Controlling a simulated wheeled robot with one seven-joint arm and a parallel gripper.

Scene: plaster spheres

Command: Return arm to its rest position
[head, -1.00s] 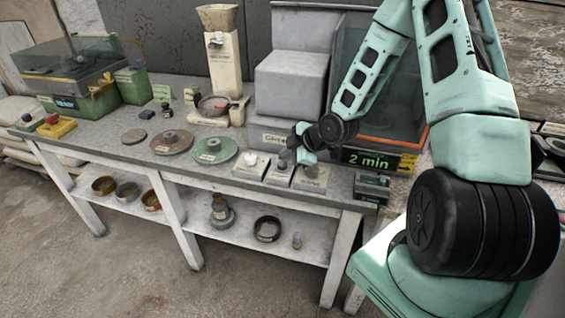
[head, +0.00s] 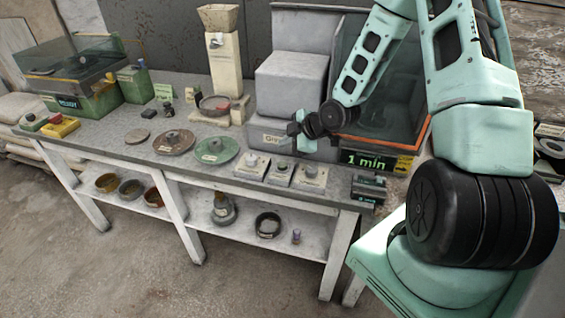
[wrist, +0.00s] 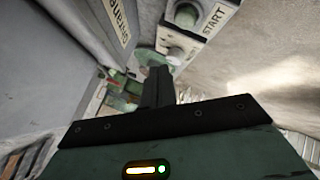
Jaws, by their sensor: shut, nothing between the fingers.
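My arm reaches in from the right in the head view, bent above the right part of the bench. My gripper (head: 296,128) hangs in front of the large grey machine, above the row of small control boxes, touching none of them. It is shut and empty.
The grey machine (head: 290,85) and a glass-sided unit showing "1 min" (head: 370,160) stand close to my arm. Green and reddish discs (head: 217,151) lie left on the bench (head: 110,125). Bowls sit on the lower shelf. The floor in front is clear.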

